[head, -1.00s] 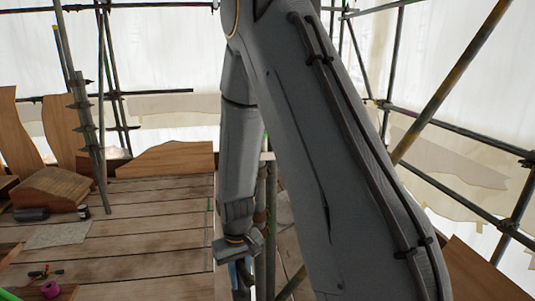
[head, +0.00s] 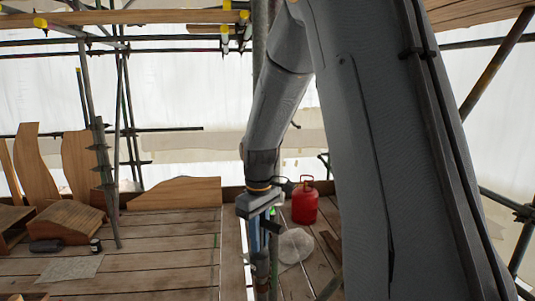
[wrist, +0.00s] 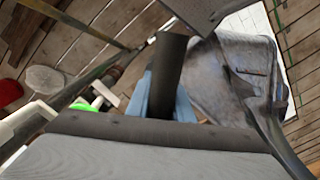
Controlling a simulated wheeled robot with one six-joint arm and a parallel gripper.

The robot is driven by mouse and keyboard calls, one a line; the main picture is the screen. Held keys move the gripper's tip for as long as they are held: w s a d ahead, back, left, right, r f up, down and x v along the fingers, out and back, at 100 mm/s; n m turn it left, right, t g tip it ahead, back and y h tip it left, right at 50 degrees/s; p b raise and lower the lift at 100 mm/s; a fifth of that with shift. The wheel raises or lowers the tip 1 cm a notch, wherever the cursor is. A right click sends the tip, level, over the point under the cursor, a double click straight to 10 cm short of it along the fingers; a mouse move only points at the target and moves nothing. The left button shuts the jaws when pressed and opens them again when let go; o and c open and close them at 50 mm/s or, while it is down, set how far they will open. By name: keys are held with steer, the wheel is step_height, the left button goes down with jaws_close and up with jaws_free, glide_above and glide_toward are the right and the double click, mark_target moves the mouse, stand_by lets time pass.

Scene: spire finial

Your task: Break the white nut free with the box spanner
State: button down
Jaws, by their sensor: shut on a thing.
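My gripper (head: 260,222) hangs below my wrist in the head view, its blue fingers pointing down over a slim upright post. In the wrist view, the blue fingers (wrist: 166,104) are shut on a dark round tube, which looks like the box spanner (wrist: 170,68). The tube's far end lies close to a grey metal part at the top of the picture. I cannot make out the white nut in either view. My arm hides much of the middle of the head view.
A red can (head: 305,204) and a clear bag (head: 295,246) sit on the planks right of my gripper. A large grey metal piece (wrist: 232,85) lies right of the tube in the wrist view.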

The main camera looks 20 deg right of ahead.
steer(key=s+d+r+n, duration=0.2)
steer(key=d+r+n, duration=0.1)
steer(key=r, duration=0.9)
steer(key=s+d+r+n, duration=0.3)
steer(key=r, duration=1)
steer(key=shift+d+r+n, duration=0.15)
steer(key=shift+d+n, duration=0.05)
steer(key=shift+n, duration=0.1)
